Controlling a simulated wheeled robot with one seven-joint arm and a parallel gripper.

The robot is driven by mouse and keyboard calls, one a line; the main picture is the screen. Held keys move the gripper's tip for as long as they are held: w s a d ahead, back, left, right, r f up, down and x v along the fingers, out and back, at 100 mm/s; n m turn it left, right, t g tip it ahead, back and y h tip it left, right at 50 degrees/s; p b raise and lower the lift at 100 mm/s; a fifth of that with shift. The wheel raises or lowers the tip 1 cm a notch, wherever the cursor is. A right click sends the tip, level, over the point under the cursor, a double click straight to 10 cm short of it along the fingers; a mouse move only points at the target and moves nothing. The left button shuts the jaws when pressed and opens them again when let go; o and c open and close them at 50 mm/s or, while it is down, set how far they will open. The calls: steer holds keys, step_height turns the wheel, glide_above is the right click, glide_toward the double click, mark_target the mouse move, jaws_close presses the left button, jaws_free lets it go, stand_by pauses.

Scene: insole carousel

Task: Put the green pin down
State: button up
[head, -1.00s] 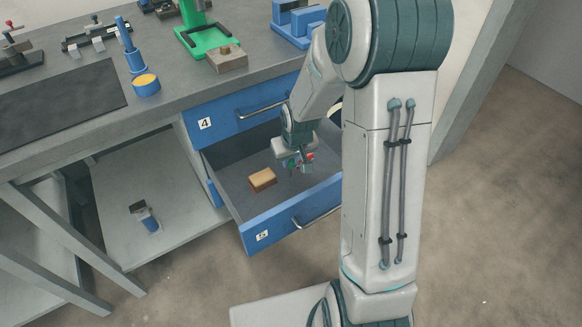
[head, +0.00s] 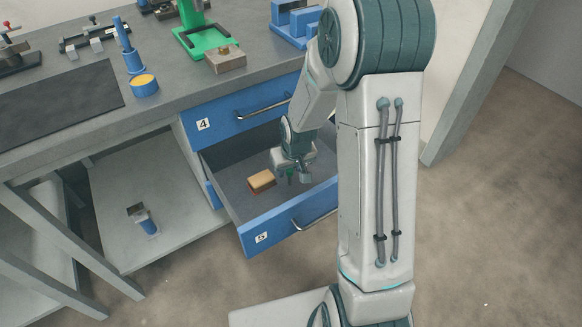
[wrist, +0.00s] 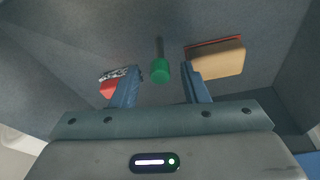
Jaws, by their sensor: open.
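The green pin (wrist: 160,71), with a round green head and a thin dark shaft, shows in the wrist view between the two blue fingers of my gripper (wrist: 161,80). There is a gap on both sides of it, so the fingers are open and not gripping it. In the head view my gripper (head: 297,177) is down inside the open drawer 5 (head: 285,224), to the right of a tan block. A small bit of green shows by the fingers there. Whether the pin rests on the drawer floor cannot be told for sure.
The tan block (wrist: 220,60), with a red edge behind it, is close to the right finger. A red and speckled piece (wrist: 110,86) is beside the left finger. The shut drawer 4 (head: 225,117) is above. Free drawer floor shows at the left.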

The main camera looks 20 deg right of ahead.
steer(key=p+v, duration=0.3)
steer(key=v, duration=0.8)
steer(key=s+r, duration=0.5)
steer(key=s, duration=0.3)
steer(key=s+r+m+g, duration=0.1)
steer(key=s+r, duration=0.4)
steer(key=s, duration=0.4)
steer(key=shift+s+r+g, duration=0.15)
steer(key=shift+s+g, duration=0.15)
